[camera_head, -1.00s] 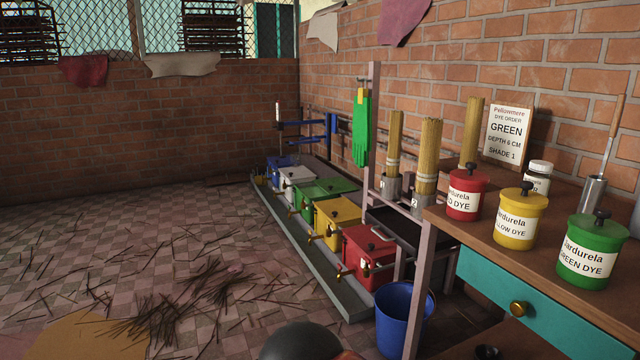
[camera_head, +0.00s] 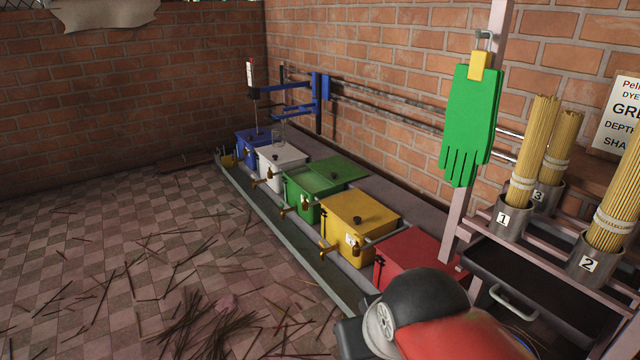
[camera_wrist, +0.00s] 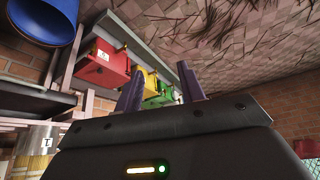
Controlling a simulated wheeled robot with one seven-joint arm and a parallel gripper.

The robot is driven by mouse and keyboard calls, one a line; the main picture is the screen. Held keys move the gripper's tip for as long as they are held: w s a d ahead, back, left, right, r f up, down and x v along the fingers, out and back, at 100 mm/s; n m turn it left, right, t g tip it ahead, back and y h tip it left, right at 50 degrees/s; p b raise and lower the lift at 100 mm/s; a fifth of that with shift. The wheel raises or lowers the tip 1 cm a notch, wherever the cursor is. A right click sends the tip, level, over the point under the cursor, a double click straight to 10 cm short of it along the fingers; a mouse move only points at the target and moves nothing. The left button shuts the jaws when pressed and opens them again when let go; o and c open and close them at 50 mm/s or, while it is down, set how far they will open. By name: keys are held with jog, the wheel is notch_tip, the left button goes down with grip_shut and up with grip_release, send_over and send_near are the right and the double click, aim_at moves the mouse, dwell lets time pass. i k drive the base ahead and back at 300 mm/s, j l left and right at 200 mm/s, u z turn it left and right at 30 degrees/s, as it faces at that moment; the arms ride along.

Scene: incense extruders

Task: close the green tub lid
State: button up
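The green tub (camera_head: 303,192) stands in the row of dye tubs in the head view, between the white and yellow tubs. Its top looks open, and its green lid (camera_head: 343,167) lies back toward the wall side, off the opening. In the wrist view the green tub (camera_wrist: 164,91) is small and partly hidden beyond my fingers. My gripper (camera_wrist: 161,70) shows two fingers standing apart with nothing between them. It is well away from the tub, and its fingers are not visible in the head view.
The neighbours are the white tub (camera_head: 278,170), yellow tub (camera_head: 345,232) and red tub (camera_head: 405,255), on a low bench. A green glove (camera_head: 470,125) hangs from a post at right. Incense bundles (camera_head: 540,150) stand behind. The floor (camera_head: 130,250) at left is open, with scattered sticks.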

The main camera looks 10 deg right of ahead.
aim_at(335, 169)
jog(key=i+l+z, duration=0.2)
jog(key=i, duration=0.25)
jog(key=i+l+z, duration=0.15)
jog(key=i, duration=0.3)
jog(key=i+j, duration=1.3)
jog(key=i, duration=0.25)
jog(key=i+j+u, duration=0.1)
jog(key=i+j, duration=0.55)
jog(key=i, duration=0.1)
